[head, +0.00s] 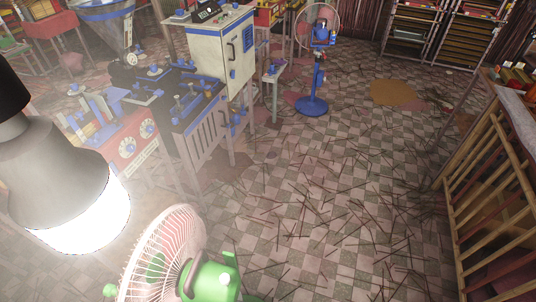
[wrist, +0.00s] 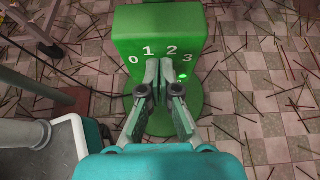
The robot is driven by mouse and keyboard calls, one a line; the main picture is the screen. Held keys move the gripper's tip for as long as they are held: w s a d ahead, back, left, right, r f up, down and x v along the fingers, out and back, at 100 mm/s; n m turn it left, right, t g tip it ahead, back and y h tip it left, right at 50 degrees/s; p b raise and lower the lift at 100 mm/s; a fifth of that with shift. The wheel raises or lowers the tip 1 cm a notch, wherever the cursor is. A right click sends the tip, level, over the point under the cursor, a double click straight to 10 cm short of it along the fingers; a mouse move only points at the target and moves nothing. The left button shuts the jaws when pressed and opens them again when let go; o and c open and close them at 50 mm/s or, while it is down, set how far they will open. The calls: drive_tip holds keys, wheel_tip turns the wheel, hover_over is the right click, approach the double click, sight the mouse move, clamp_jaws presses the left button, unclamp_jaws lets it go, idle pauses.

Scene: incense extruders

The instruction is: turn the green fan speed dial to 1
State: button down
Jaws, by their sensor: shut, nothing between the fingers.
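The green fan (head: 212,278) stands at the bottom of the head view, its pale cage to the left and its green housing cut by the lower edge. In the wrist view its green control box (wrist: 135,30) carries the white figures 0, 1, 2 and 3 in an arc, with a small lit green light (wrist: 183,76) under the 3. My gripper (wrist: 160,72) is shut in front of the box, its fingertips just below the 1 and 2. The speed dial is hidden behind or hard to separate from the fingertips, so its setting and any contact cannot be told. My gripper is not in the head view.
A bright hanging lamp (head: 85,220) fills the left of the head view. A blue fan (head: 313,105) stands farther back, right of a white cabinet (head: 228,60). A wooden rack (head: 490,190) lines the right side. Thin sticks litter the open checkered floor (head: 330,200).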

drive_tip(key=d, duration=0.1)
drive_tip(key=s+d, duration=0.1)
drive_tip(key=d, duration=0.1)
drive_tip(key=s+d, duration=0.1)
drive_tip(key=d, duration=0.1)
drive_tip(key=shift+d, duration=0.2)
drive_tip(key=s+d+n+h, duration=0.3)
drive_tip(key=s+n+h, duration=0.1)
drive_tip(key=s, duration=0.4)
drive_tip(key=s+d+r+n+t+h, duration=0.3)
drive_tip(key=s+d+r+n+h, duration=0.15)
drive_tip(key=s+d+r, duration=0.2)
drive_tip(key=d+r+n+t+h, duration=0.1)
drive_tip(key=r+n, duration=0.3)
drive_tip(key=r, duration=0.8)
drive_tip(key=s+d+r+n+t+h, duration=0.1)
drive_tip(key=r+n+t, duration=0.3)
drive_tip(key=r, duration=0.9)
drive_tip(key=d+r+n+t+h, duration=0.1)
drive_tip(key=r+n, duration=0.4)
drive_tip(key=r, duration=0.7)
drive_tip(key=shift+s+d+r+t, duration=0.35)
drive_tip(key=shift+d+t, duration=0.45)
drive_tip(key=shift+d, duration=0.2)
